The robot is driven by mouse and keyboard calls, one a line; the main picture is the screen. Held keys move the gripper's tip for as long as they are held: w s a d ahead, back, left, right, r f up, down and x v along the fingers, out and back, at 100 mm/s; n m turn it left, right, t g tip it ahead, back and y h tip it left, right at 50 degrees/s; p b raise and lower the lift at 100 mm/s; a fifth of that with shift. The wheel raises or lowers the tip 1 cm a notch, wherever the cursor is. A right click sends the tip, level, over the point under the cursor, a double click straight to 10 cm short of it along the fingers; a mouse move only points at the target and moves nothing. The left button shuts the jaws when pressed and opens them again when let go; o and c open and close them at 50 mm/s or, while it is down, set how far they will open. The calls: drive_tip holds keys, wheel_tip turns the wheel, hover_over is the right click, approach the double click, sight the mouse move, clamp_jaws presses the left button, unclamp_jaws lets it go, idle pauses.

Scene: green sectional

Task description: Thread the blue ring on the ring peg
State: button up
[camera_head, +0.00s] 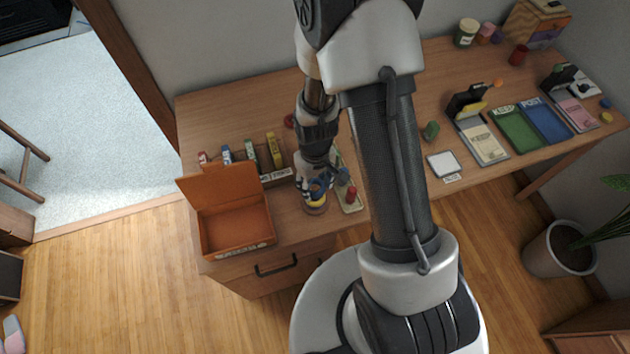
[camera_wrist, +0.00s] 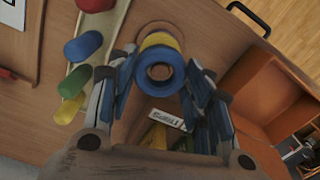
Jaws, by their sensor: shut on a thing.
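The blue ring (camera_wrist: 160,85) is between the fingertips of my gripper (camera_wrist: 160,78) in the wrist view, and the gripper is shut on it. A round brownish end shows inside its hole; I cannot tell how far the peg reaches into it. A yellow ring (camera_wrist: 159,40) shows just beyond the blue one, lined up with it, over the wooden base of the ring peg (camera_wrist: 154,27). In the head view, my gripper (camera_head: 317,183) is over the peg's round base (camera_head: 315,210) and the yellow ring (camera_head: 317,198) at the desk's front. The peg's shaft is mostly hidden.
A pale board with coloured cylinders (camera_head: 350,206) stands close to the right of the peg. An open orange box (camera_head: 234,250) is at the front left. Several upright coloured items (camera_head: 274,150) stand in a holder behind it. My arm hides the middle of the desk.

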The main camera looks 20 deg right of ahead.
sight(315, 187)
drive_tip(key=shift+f+b, duration=1.55)
drive_tip(key=shift+f, duration=0.45)
drive_tip(key=o, duration=0.9)
drive_tip(key=shift+c, duration=0.2)
wheel_tip(315, 187, up, 12)
